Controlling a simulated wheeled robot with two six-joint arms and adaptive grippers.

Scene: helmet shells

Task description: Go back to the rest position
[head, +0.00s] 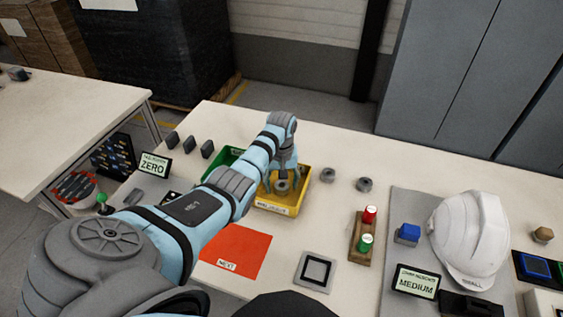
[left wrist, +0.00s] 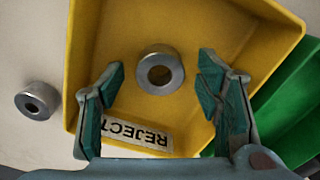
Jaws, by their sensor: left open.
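My left gripper (head: 283,184) reaches down over the yellow bin (head: 292,207) on the table in the head view. In the left wrist view its two green-padded fingers (left wrist: 165,100) are spread apart and open. A grey metal ring (left wrist: 160,72) lies in the yellow bin (left wrist: 120,30), beyond and between the fingertips, with a visible gap to each finger. The bin carries a REJECT label (left wrist: 137,134). My right gripper is not in view.
A green bin (head: 222,160) stands beside the yellow one, partly behind my arm. Two grey rings (head: 328,175) (head: 364,184) sit to its right. A white helmet (head: 470,238), a block with red and green pieces (head: 361,246) and an orange NEXT mat (head: 237,250) are nearby.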

